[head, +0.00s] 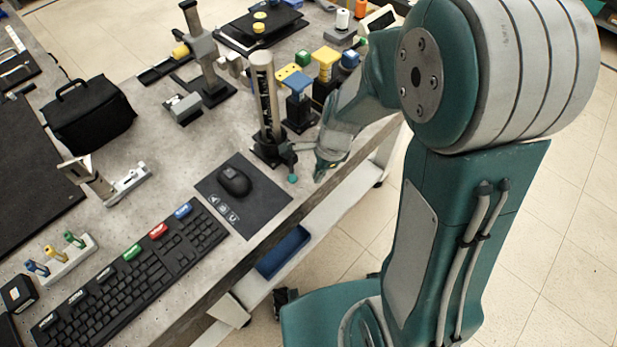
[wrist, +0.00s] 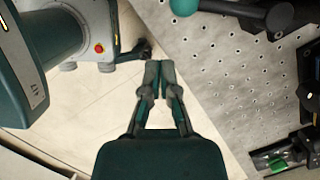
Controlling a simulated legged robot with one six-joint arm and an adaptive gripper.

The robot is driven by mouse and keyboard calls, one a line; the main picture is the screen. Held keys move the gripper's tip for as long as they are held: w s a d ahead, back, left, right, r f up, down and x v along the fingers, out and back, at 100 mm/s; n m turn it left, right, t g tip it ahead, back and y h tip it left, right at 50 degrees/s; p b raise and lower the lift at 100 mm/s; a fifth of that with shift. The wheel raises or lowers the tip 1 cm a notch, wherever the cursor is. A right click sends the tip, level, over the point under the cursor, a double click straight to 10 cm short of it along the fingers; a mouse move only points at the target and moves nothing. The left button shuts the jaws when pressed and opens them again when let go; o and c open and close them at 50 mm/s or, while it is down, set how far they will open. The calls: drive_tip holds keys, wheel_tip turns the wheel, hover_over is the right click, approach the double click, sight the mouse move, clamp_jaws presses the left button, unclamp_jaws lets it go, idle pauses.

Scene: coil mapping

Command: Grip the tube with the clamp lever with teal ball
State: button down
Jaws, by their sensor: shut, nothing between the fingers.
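The upright tube (head: 261,85), pale with a dark marked scale, stands in a black clamp base (head: 270,152) near the table's front edge. The clamp lever (head: 289,160) points toward the edge and ends in a teal ball (head: 293,178). The lever (wrist: 238,11) and teal ball (wrist: 184,6) also show at the top of the wrist view, cut off by the frame. My gripper (head: 320,175) is just right of the ball, apart from it, at the table edge. In the wrist view my gripper (wrist: 160,70) has its fingertips together, with nothing between them.
A mouse (head: 234,180) on a dark pad and a keyboard (head: 130,265) lie to the left. A blue block on a black stand (head: 298,100) and a yellow-topped stand (head: 326,65) are close behind the gripper. A blue bin (head: 284,251) sits on the shelf below.

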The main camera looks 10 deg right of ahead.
drive_tip(key=shift+v, duration=5.15)
drive_tip(key=s+d+r+n+t+h, duration=0.2)
drive_tip(key=s+d+r+n+t, duration=0.2)
drive_tip(key=s+r+n, duration=0.7)
drive_tip(key=s+n+t, duration=0.1)
drive_tip(key=n, duration=0.4)
drive_tip(key=shift+s+r+n+t+h, duration=0.25)
drive_tip(key=shift+s+n+t+h, duration=0.05)
drive_tip(key=shift+s+n+t, duration=0.1)
drive_tip(key=c, duration=1.3)
unclamp_jaws()
drive_tip(key=shift+w, duration=0.1)
drive_tip(key=shift+c, duration=0.2)
